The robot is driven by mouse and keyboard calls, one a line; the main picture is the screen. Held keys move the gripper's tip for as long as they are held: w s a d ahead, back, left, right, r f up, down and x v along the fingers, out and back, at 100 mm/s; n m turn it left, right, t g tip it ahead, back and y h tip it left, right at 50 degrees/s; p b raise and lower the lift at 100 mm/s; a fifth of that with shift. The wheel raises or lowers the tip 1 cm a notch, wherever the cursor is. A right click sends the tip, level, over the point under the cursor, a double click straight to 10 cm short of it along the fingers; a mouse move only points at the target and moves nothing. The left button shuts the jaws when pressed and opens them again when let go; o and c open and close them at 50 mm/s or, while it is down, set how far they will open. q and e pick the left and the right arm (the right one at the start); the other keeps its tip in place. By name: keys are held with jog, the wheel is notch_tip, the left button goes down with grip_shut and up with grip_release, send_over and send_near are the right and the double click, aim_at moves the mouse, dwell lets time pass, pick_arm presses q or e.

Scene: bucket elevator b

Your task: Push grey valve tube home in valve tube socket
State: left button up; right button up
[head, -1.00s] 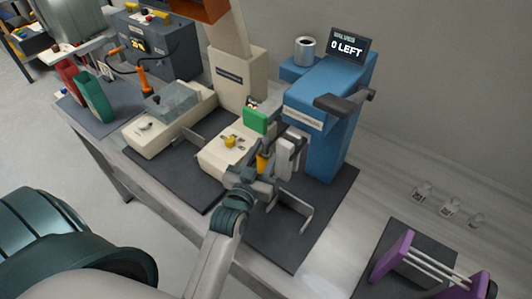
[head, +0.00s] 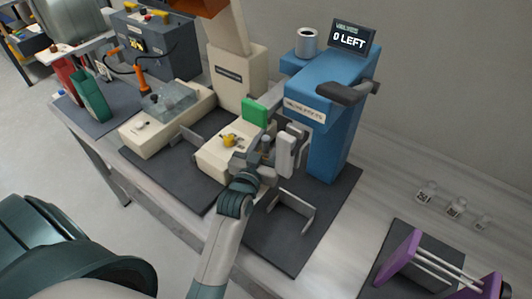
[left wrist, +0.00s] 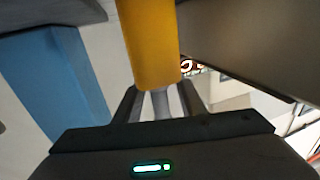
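My left gripper (head: 268,157) is between the cream machine (head: 222,160) and the blue machine (head: 325,150), beside pale upright blocks. A small grey upright piece (head: 265,143) shows at its fingers; I cannot tell if it is the grey valve tube. In the left wrist view, a yellow-orange cylinder (left wrist: 150,45) lies in front of the gripper (left wrist: 160,95) and covers its fingertips. A grey rod-like part (left wrist: 161,106) shows below it between the fingers. The grip on either part is unclear. I cannot make out the valve tube socket. My right gripper is out of view.
A green block (head: 255,112) and a yellow knob (head: 229,140) are by the cream machine. A dark lever (head: 348,92) juts from the blue machine. A grey bracket (head: 292,212) stands on the dark mat. A purple rack (head: 400,255) is at the front right.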

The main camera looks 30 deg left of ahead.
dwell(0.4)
pick_arm(q)
grip_shut()
jog(key=shift+r, duration=0.2)
